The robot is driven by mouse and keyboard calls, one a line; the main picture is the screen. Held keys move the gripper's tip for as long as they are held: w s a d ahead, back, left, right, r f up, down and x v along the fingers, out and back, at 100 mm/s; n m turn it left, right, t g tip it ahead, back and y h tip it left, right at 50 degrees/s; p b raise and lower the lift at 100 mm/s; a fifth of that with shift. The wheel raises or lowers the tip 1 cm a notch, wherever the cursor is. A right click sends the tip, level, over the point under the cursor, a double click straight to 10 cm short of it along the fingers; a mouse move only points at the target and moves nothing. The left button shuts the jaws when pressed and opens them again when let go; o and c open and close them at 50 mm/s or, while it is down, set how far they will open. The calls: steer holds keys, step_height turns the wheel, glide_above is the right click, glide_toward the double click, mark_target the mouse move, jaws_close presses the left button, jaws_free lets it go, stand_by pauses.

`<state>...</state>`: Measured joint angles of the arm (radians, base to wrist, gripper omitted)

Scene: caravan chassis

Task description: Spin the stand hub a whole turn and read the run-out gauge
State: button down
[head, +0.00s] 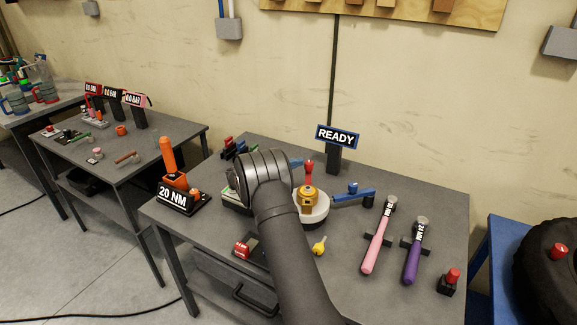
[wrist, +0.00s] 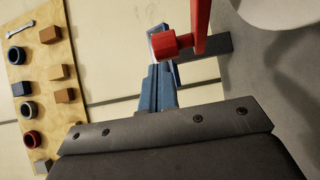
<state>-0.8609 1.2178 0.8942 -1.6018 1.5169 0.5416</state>
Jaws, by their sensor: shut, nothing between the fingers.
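The stand shows in the head view as a white round base (head: 318,214) with a yellow hub (head: 308,199) and an upright red handle (head: 309,172). A red knob on a red bar (wrist: 172,44) shows close up in the wrist view, just beyond my fingertips. My gripper (head: 297,162) has its blue fingers shut and empty, left of the red handle. The fingers also show in the wrist view (wrist: 161,70); I cannot tell whether they touch the red part. A blue-framed display (head: 337,136) behind the stand reads READY. My arm hides the stand's left side.
A blue arm (head: 350,193) extends right of the stand. A pink wrench (head: 376,241) and a purple wrench (head: 413,254) lie to the right. An orange tool on a "20 NM" block (head: 178,200) stands left. A yellow key-like piece (head: 319,246) lies in front.

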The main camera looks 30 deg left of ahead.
mark_target(309, 161)
steer(key=w+d, duration=0.2)
steer(key=shift+d+h, duration=0.3)
steer(key=shift+w+d+m+g+h, duration=0.45)
steer(key=shift+d+m+g+h, duration=0.1)
steer(key=shift+m+g+h, duration=0.2)
steer(key=d+m+g+h, duration=0.4)
steer(key=d+m+g, duration=0.2)
steer(key=d+g, duration=0.1)
steer(key=shift+w+d+g, duration=0.3)
steer(key=shift+g, duration=0.45)
steer(key=shift+m+h, duration=0.25)
steer(key=shift+h, duration=0.1)
